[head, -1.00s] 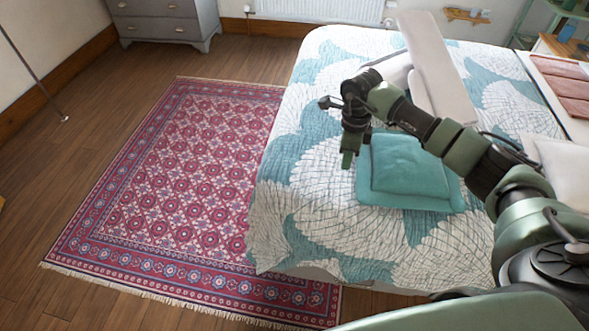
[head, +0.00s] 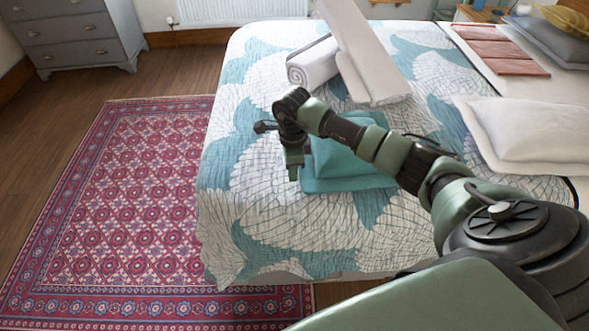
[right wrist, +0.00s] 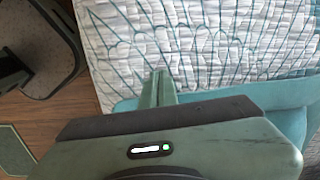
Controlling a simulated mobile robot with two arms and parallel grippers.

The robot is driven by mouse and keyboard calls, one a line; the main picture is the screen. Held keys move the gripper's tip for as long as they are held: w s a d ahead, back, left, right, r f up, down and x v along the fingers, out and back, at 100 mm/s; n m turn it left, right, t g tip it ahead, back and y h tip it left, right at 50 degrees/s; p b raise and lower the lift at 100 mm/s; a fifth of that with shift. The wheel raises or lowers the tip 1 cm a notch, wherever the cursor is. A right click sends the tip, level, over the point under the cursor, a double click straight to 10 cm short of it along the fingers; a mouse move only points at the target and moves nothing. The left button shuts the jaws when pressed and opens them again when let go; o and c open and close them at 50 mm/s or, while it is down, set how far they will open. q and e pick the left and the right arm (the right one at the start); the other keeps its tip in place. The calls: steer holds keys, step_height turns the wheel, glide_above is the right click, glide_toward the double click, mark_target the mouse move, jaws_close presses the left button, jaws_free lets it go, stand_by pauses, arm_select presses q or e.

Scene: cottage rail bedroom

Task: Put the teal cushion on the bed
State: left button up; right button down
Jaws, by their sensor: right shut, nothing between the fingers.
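The teal cushion (head: 340,164) lies flat on the patterned teal-and-white bed (head: 270,215), near its front part. My right arm passes in front of it and hides part of it. My right gripper (head: 293,172) points down beside the cushion's left edge, shut and empty. In the right wrist view the shut fingers (right wrist: 158,88) are over the quilt, and the teal cushion (right wrist: 290,103) shows behind the gripper body at the right. I cannot tell whether the gripper touches the cushion. My left gripper is not in view.
A rolled white item (head: 313,64) and a long pale board-like piece (head: 365,50) lie farther back on the bed. Pale pillows (head: 530,130) are at the right. A red patterned rug (head: 130,200) covers the floor left of the bed. A grey dresser (head: 75,35) stands at the back left.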

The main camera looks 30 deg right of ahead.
steer(key=shift+s+d, duration=0.2)
steer(key=shift+d, duration=0.1)
steer(key=shift+w+a, duration=0.1)
steer(key=shift+a, duration=0.1)
steer(key=shift+s+d, duration=0.3)
steer(key=shift+d, duration=0.3)
steer(key=shift+s+d, duration=0.25)
steer(key=shift+d, duration=0.35)
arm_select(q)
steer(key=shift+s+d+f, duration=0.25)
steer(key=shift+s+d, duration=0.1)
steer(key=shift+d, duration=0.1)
arm_select(e)
steer(key=shift+a, duration=0.1)
